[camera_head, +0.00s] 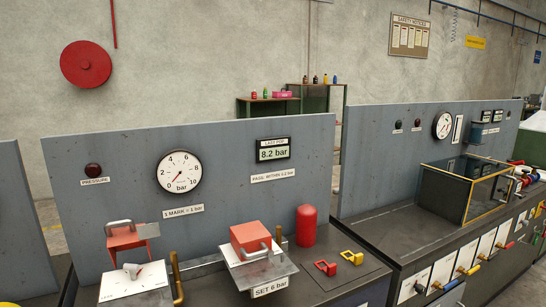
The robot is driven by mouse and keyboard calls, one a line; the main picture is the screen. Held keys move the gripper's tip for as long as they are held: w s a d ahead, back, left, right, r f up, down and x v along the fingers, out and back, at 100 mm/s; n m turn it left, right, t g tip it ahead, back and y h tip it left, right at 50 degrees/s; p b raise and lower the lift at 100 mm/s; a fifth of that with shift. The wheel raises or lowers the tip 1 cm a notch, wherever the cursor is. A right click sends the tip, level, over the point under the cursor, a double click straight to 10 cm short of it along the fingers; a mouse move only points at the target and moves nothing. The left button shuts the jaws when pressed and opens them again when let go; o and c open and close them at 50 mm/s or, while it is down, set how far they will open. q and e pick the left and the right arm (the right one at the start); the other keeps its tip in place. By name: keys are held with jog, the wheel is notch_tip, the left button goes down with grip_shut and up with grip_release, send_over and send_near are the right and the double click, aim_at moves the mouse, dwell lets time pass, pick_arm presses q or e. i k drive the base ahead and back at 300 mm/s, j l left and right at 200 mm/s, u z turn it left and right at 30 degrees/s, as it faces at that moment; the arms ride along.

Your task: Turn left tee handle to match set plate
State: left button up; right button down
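The left tee handle (132,271) is a small grey knob on a white dial plate (135,286) at the lower left of the bench; its exact angle is too small to tell. The set plate (271,288) reads "SET 6 bar" and is on the front of the right-hand fixture. A round gauge (179,172) marked 0 to 10 bar is on the grey panel; its thin needle seems to point to the lower left, near the low end. Neither of my grippers is in view.
Red blocks with metal handles stand at left (127,237) and centre (250,238). A brass upright (177,279) rises between the fixtures. A red cylinder (306,226) and red (325,268) and yellow (351,257) parts stand at right. A display (273,150) reads 8.2 bar.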

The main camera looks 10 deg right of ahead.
aim_at(132, 268)
jog(key=i+l+u, duration=0.4)
jog(key=i+l, duration=0.5)
